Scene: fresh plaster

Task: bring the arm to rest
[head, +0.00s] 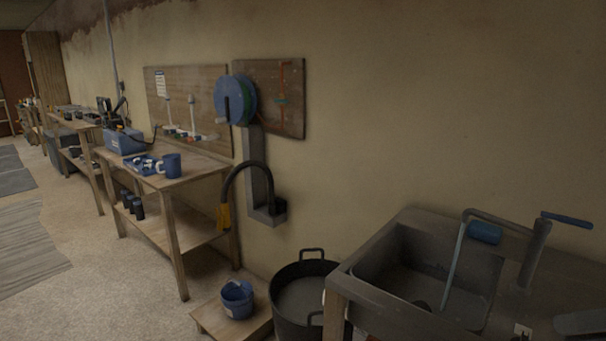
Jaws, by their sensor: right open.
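My right gripper (580,322) shows only as a dark grey piece at the bottom right corner, in front of the sink's near right side. It is open, and nothing shows held in it; most of it is cut off by the frame edge. My left gripper is not in view. No other object belongs to the task.
A grey sink (395,222) with a tall faucet and a blue sponge (484,233) stands at the right. A black pot (300,270) and a blue bucket (237,300) stand left of it. Wooden workbenches (205,168) line the wall.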

